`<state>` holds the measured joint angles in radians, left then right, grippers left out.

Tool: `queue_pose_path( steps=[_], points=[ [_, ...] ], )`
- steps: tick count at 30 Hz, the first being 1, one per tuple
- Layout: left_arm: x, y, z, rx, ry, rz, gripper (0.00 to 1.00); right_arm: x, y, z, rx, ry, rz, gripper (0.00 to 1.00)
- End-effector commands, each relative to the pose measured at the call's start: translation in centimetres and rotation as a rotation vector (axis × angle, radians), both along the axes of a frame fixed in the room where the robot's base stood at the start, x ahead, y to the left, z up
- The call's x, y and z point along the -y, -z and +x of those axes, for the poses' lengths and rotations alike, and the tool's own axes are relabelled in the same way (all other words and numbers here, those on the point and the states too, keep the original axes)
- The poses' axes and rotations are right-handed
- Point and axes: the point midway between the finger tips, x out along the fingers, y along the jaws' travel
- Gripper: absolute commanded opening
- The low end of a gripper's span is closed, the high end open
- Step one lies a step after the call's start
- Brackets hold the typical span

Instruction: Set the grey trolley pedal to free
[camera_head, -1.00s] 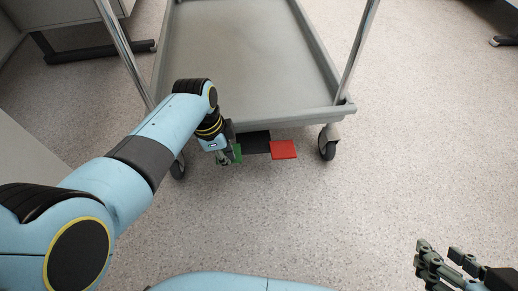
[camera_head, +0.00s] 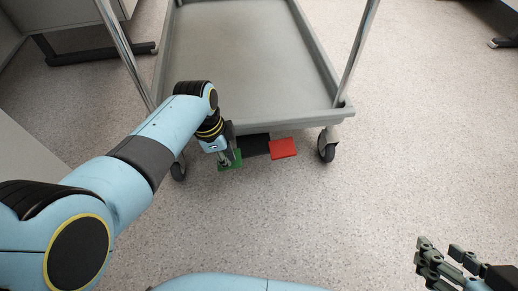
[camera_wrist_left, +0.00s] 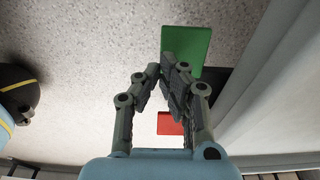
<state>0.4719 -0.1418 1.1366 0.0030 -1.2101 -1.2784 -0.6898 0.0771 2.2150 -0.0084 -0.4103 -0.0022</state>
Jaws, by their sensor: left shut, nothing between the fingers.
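The pedal of the grey trolley (camera_head: 240,70) sticks out below the near edge of its deck. It has a green pad (camera_head: 236,164) on the left, a black middle (camera_head: 255,145) and a red pad (camera_head: 283,148) on the right. My left gripper (camera_head: 226,161) is shut and empty, its fingertips at the green pad and partly covering it. In the left wrist view, the shut fingertips (camera_wrist_left: 166,72) overlap the lower edge of the green pad (camera_wrist_left: 188,42); contact is hard to tell. The red pad (camera_wrist_left: 168,124) shows behind the fingers. My right gripper (camera_head: 436,258) is open and empty over the floor.
The trolley's casters (camera_head: 327,145) stand on either side of the pedal, and its chrome posts (camera_head: 357,50) rise at both sides. A desk foot (camera_head: 95,52) is at the upper left. The speckled floor (camera_head: 300,220) in front is clear.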

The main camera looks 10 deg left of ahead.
Motion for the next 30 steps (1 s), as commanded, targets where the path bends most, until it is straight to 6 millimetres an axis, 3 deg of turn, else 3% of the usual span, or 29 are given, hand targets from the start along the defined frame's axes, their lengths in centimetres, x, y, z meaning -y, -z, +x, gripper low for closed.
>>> queue_pose_path(
  steps=[1, 21, 30],
  points=[
    [0.0, -0.9, 0.2, 0.004, 0.0, 0.0, 0.0, 0.0, -0.9, 0.3, 0.01, 0.0, 0.0, 0.4],
    [0.0, -5.5, 0.1, 0.003, 0.0, 0.0, 0.0, 0.0, -6.5, 1.8, 0.071, 0.0, 0.0, 0.4],
    [0.0, -5.5, 0.0, -0.001, 0.0, 0.0, 0.0, 0.0, -6.7, 1.9, 0.072, 0.0, 0.0, 0.4]
  ],
)
